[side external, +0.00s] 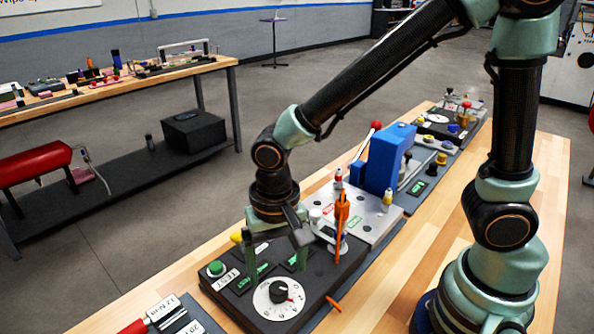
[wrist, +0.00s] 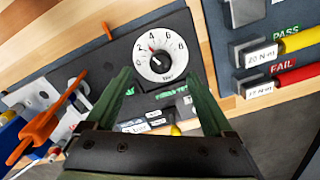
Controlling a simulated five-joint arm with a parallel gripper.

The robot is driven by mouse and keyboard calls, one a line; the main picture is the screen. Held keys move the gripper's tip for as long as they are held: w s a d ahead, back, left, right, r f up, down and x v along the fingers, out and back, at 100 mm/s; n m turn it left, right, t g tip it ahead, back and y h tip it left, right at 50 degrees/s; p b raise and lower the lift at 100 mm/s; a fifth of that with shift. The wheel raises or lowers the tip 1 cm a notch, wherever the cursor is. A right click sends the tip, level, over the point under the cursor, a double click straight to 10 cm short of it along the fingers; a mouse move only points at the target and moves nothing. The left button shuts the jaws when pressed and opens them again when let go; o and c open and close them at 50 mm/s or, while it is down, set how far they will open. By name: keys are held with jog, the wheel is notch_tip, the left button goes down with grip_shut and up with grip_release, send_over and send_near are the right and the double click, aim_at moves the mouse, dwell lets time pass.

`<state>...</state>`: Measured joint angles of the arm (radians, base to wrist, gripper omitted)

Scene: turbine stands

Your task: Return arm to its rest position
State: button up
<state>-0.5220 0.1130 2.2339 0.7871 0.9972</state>
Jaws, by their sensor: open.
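My gripper (side external: 276,264) is open over the dark test panel (side external: 228,293), pointing down. Nothing shows between its two green fingers. In the wrist view, my gripper (wrist: 160,78) has its fingers spread, with the panel's white dial (wrist: 160,54) just beyond and between the tips. The dial also shows in the side view (side external: 267,302), with a black knob in its middle. I cannot tell how high the fingertips are above the panel.
An orange upright tool (side external: 341,220) stands close right of my gripper, and a green button (side external: 216,268) is on its left. A blue block (side external: 383,160) rises behind. Torque tools (wrist: 290,78) lie at the wrist view's right. The wooden tabletop (side external: 420,265) is bare on the right.

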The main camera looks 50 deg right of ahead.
jog(key=d+r+n+t, duration=0.5)
jog(key=d+r, duration=0.9)
jog(key=d, duration=0.2)
jog(key=shift+d+t, duration=0.15)
jog(key=shift+t, duration=0.15)
jog(key=shift+w+r, duration=0.1)
grip_shut()
dwell(1.0)
